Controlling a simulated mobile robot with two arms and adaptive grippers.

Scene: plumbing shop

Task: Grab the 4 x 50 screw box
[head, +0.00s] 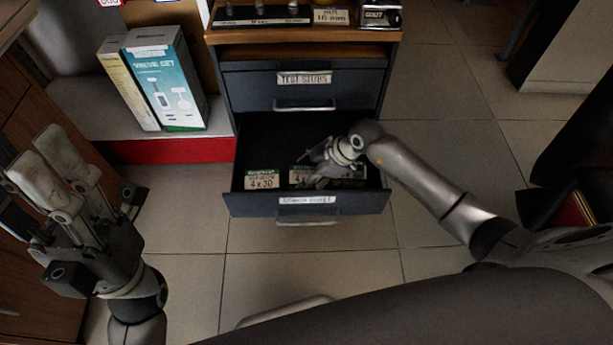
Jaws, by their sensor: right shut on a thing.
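The open lower drawer (236,202) of the dark cabinet holds small screw boxes. The box at the left is labelled 4 x 30 (262,181). Beside it, a similar box (300,176) shows a label starting with 4 x; my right gripper hides the rest, so I cannot read its size. More of a dark green box shows right of the gripper. My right gripper (320,174) reaches down into the drawer from the right and is shut on a screw box, largely hiding the contact. My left gripper (40,160) is open and empty at the left, away from the drawer.
Above the open drawer is a shut drawer (303,92) labelled test plugs, under a wooden top (300,38) with small items. A blue and white valve set box (167,85) stands on the shelf at left. Tiled floor (300,270) in front is mostly clear.

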